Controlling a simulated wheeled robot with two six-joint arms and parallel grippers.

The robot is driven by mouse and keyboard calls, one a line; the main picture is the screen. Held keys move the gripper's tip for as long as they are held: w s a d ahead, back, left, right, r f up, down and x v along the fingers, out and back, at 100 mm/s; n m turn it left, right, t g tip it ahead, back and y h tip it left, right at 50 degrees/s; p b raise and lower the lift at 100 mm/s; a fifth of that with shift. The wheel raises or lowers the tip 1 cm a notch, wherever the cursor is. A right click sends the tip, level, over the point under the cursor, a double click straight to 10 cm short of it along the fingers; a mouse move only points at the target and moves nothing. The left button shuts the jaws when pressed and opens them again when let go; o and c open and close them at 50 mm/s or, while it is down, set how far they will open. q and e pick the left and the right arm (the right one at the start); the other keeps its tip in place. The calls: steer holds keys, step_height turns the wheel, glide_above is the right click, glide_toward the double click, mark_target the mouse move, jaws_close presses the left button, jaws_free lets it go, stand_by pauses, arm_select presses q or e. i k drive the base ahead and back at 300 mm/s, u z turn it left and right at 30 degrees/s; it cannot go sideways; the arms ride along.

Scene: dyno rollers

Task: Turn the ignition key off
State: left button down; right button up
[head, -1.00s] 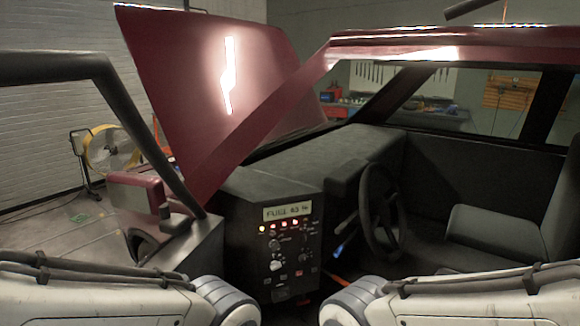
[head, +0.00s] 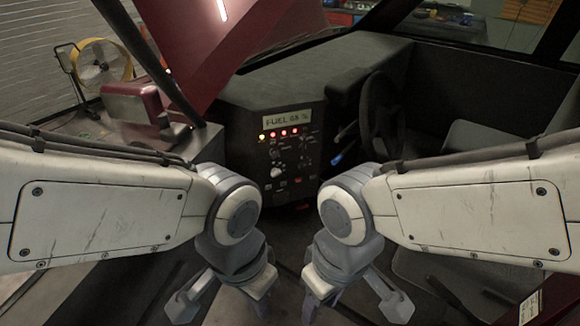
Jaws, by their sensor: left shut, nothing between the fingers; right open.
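The dark control panel (head: 305,170) stands ahead in the middle of the head view, with a display reading FUEL and a percentage. Below the display are a yellow light and three red lights, then several small knobs and switches. A pale knob or key (head: 277,171) sits low on the left of the panel; I cannot tell if it is the ignition key. My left gripper (head: 232,300) is shut and empty, below and left of the panel. My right gripper (head: 345,300) is open and empty, below and right of it.
A steering wheel (head: 379,115) and a blue-tipped lever (head: 342,157) are right of the panel. A dark seat (head: 480,150) is further right. A red vehicle panel (head: 235,45) rises behind. A yellow fan (head: 100,65) stands far left. Space between my forearms is clear.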

mark_target(274, 152)
steer(key=z, duration=0.7)
steer(key=k, duration=0.85)
steer(key=u, duration=0.65)
steer(key=i, duration=1.3)
steer(key=z, duration=0.05)
